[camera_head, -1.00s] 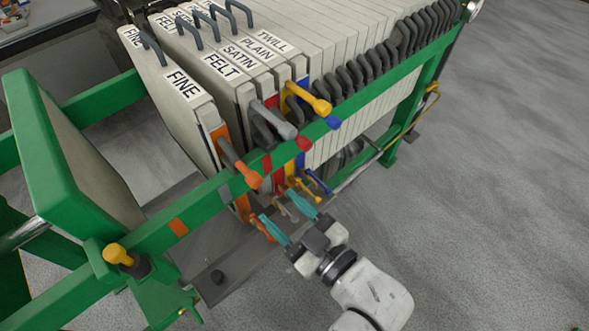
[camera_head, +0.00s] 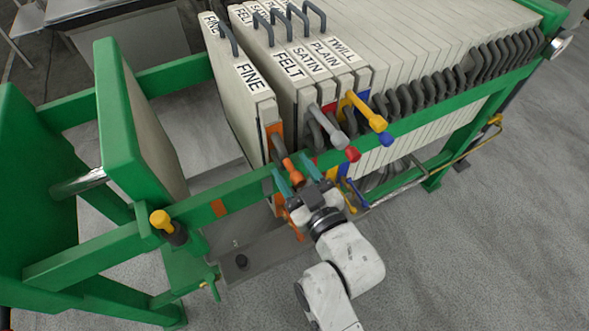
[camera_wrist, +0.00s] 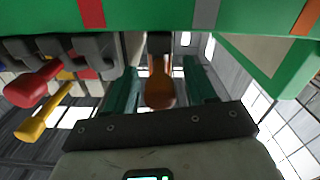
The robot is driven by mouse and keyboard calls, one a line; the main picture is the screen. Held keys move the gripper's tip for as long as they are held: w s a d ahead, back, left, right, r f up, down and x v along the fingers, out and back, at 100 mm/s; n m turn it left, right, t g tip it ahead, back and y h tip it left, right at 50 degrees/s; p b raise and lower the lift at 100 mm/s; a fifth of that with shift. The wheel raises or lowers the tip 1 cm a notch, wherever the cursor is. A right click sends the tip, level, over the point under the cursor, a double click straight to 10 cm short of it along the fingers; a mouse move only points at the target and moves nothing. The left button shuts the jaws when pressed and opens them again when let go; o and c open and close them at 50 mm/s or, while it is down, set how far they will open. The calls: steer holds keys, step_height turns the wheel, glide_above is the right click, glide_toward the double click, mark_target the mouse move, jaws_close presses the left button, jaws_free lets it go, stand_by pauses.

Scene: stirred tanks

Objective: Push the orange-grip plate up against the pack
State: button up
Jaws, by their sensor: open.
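The orange-grip plate (camera_head: 235,90), labelled FINE, stands upright in the green frame, left of the pack (camera_head: 300,75), with a narrow gap between them. Its orange grip (camera_head: 292,172) sticks out over the front rail. My gripper (camera_head: 296,175) is at this grip, with one teal finger on each side of it. In the wrist view the orange grip (camera_wrist: 160,88) lies between the two open fingers, with space showing on both sides. I cannot tell whether either finger touches it.
The green front rail (camera_head: 410,120) runs close to my gripper. Grey, red, yellow and blue grips (camera_head: 374,117) stick out to the right. A thick green-edged end plate (camera_head: 135,120) stands left, with open space before the FINE plate. A drip tray (camera_head: 270,255) lies below.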

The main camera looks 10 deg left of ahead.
steer(key=shift+c, duration=0.4)
jaws_close()
